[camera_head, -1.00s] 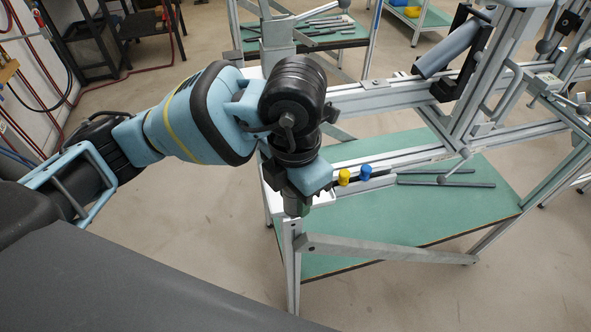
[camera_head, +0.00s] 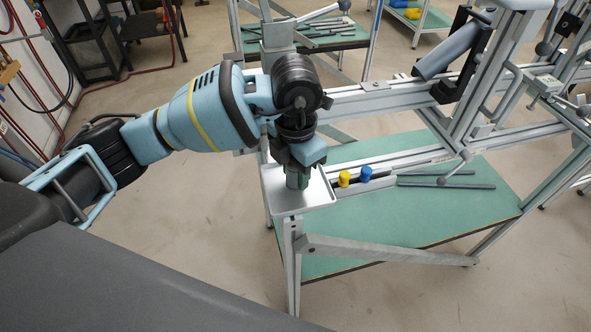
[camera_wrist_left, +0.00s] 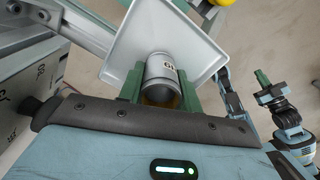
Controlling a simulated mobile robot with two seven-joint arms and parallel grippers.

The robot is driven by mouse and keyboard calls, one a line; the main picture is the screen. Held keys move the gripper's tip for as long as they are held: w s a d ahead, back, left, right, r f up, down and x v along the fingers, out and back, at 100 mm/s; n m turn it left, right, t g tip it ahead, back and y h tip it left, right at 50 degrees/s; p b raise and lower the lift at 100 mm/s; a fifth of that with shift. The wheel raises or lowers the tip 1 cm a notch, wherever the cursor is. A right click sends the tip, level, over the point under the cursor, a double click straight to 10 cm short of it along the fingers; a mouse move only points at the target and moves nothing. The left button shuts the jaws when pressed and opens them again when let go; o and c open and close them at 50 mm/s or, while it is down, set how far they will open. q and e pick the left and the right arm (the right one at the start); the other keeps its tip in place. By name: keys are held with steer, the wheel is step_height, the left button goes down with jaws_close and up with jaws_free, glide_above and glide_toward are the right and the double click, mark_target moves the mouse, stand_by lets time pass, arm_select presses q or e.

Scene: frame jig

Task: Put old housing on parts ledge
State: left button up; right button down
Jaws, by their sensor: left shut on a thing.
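The old housing (camera_wrist_left: 163,72), a short grey metal cylinder with a label, is held between the green fingers of my left gripper (camera_wrist_left: 160,92) in the left wrist view. In the head view my left gripper (camera_head: 297,180) points down over the parts ledge (camera_head: 285,205), a white rimmed tray at the frame's near left corner. The ledge (camera_wrist_left: 190,32) also lies behind the housing in the wrist view. I cannot tell whether the housing touches it. In the head view the housing is hidden by the gripper. My right gripper (camera_wrist_left: 265,88) shows small at the wrist view's right; its opening is unclear.
A yellow knob (camera_head: 344,178) and a blue knob (camera_head: 365,173) sit on the rail just right of the ledge. The frame jig (camera_head: 480,100) rises at the right. A green lower shelf (camera_head: 410,215) holds dark bars. The ledge's front part is bare.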

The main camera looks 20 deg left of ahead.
arm_select(q)
steer(key=shift+f, duration=0.2)
steer(key=shift+f, duration=0.2)
steer(key=o, duration=1)
steer(key=shift+o, duration=0.2)
step_height(320, 180, up, 12)
steer(key=shift+r, duration=0.2)
